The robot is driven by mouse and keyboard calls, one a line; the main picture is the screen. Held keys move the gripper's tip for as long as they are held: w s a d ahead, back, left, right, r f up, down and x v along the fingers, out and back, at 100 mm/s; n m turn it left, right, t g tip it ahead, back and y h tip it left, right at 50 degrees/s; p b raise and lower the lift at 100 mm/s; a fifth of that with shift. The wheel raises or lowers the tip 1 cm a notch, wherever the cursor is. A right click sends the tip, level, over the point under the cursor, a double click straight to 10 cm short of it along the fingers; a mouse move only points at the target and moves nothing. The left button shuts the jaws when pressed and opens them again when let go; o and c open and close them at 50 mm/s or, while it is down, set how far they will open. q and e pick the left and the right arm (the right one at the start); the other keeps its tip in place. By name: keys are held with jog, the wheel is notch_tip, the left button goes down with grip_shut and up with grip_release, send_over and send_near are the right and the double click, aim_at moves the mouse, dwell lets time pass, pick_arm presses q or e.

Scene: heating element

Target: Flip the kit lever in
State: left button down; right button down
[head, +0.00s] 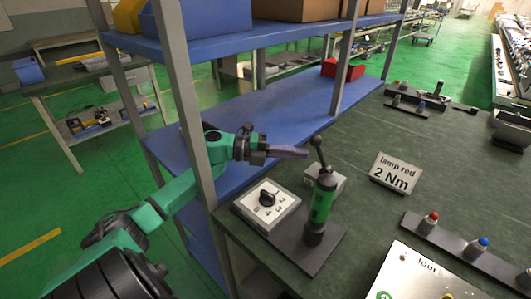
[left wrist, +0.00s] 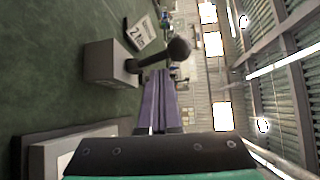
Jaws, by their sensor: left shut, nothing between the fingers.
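The lever is a black rod with a ball knob (head: 317,140), standing up at a slight tilt from a small grey box (head: 338,180) on the dark bench. In the left wrist view the knob (left wrist: 180,48) and the grey box (left wrist: 105,63) show just beyond my fingertips. My left gripper (head: 304,153) is shut and empty, its purple fingers pressed together. Its tips are beside the lever, just left of the rod below the knob in the head view. I cannot tell whether they touch it. My right gripper is in neither view.
A green-and-black upright tool (head: 322,205) and a white dial box (head: 268,206) stand close in front of the lever. A blue shelf rack (head: 270,122) with a grey post borders the bench.

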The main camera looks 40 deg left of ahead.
pick_arm(q)
jog(key=b+v, duration=0.1)
jog(key=v, duration=0.9)
jog(key=shift+s+d+r, duration=0.15)
jog(key=shift+d, duration=0.05)
